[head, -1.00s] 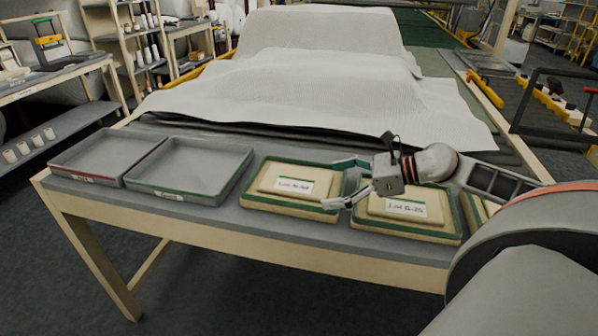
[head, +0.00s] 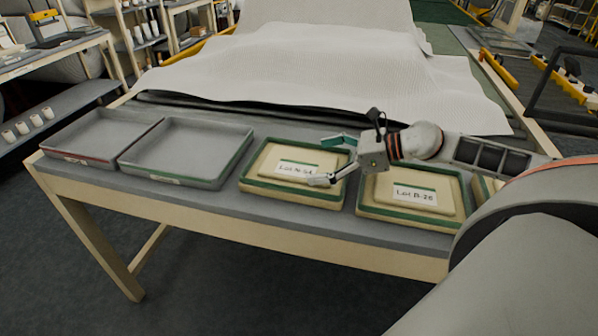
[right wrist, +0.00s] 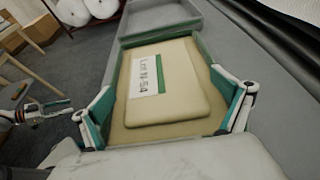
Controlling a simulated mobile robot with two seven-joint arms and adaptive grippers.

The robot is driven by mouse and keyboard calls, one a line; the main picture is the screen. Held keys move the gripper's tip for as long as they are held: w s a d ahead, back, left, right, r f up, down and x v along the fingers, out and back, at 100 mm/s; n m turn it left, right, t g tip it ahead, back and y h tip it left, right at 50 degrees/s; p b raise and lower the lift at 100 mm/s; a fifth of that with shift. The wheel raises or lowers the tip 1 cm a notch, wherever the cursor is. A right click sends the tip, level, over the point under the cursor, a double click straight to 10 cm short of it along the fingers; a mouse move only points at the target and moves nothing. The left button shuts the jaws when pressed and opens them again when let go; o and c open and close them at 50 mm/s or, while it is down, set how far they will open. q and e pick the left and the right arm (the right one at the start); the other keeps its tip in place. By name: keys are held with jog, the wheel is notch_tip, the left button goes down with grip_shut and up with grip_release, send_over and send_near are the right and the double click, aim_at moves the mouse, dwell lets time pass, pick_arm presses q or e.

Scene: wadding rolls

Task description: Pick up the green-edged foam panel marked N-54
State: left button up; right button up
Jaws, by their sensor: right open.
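The foam panel marked Lot N-54 (head: 268,168) is a cream block with a white, green-edged label. My right gripper (head: 329,161) is open over the right part of this tray. In the right wrist view its teal-padded fingers (right wrist: 163,92) stand apart on either side of the panel, not visibly touching it. What looks like my left gripper (right wrist: 42,113) is small at the left edge there; its jaws are unclear.
Two empty grey trays, one red-trimmed (head: 90,160) and one green-trimmed (head: 182,180), stand at the left. White wadding (head: 330,75) covers the table behind.

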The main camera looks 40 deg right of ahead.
aim_at(300, 164)
jog(key=shift+b+x, duration=0.35)
jog(key=shift+x, duration=1.25)
jog(key=shift+a, duration=0.1)
jog(key=c, duration=1)
